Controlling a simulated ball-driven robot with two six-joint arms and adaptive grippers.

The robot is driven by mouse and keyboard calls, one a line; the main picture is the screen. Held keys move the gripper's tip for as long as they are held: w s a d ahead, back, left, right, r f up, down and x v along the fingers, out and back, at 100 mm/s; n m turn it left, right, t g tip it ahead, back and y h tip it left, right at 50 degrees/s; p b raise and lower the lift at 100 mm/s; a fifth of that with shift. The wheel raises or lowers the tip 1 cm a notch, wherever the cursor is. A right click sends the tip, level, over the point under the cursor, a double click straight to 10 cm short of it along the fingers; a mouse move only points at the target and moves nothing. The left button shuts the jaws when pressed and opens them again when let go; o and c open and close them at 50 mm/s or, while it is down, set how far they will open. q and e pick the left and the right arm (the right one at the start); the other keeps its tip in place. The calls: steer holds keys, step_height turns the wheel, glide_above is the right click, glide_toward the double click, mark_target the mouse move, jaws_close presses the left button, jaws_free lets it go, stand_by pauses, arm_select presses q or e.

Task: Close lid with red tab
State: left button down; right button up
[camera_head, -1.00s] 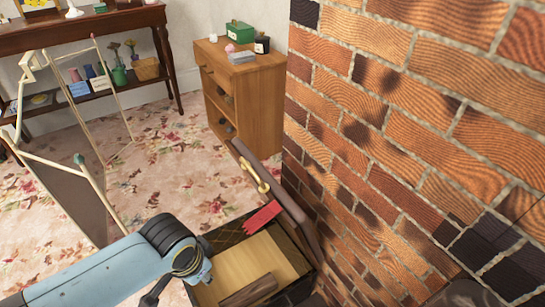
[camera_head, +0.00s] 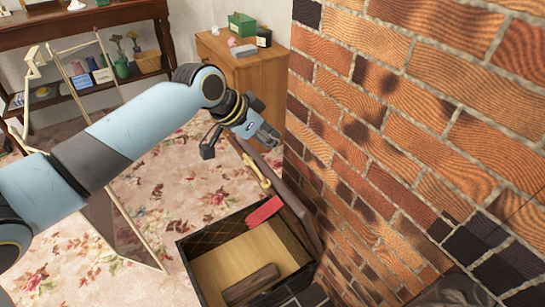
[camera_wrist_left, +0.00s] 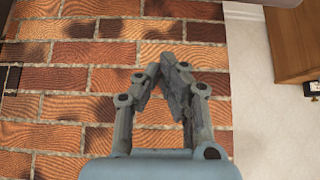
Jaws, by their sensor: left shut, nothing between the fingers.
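An open box (camera_head: 190,262) stands on the floor against the brick wall, with a wooden board and a darker wood block inside. Its lid (camera_head: 300,208) stands raised along the wall side, seen nearly edge-on. The red tab (camera_head: 264,211) hangs at the lid's inner side, above the box's far edge. A brass-coloured fitting (camera_head: 256,171) shows near the lid's far end. My left gripper (camera_head: 268,137) is above and beyond the lid's far end, pointing towards the wall. In the left wrist view its fingertips (camera_wrist_left: 167,72) meet, with nothing between them. My right gripper is not in view.
The brick wall (camera_head: 400,120) rises close on the right. A wooden cabinet (camera_head: 250,72) with small items stands behind my left gripper. A framed screen (camera_head: 120,215) stands left, partly behind my arm. Flowered carpet (camera_head: 190,190) lies open left of the box.

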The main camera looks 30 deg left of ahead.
arm_select(q)
steer(key=w+f+b, duration=0.1)
steer(key=f, duration=0.2)
steer(key=w+f, duration=0.1)
steer(key=f, duration=0.1)
steer(key=w+f+b, duration=0.1)
steer(key=f, duration=0.2)
steer(key=shift+w+d+f+b, duration=0.25)
steer(key=shift+d+f+b, duration=0.05)
steer(key=shift+d, duration=0.1)
steer(key=shift+s+f, duration=0.1)
steer(key=shift+s, duration=0.15)
steer(key=shift+f, duration=0.1)
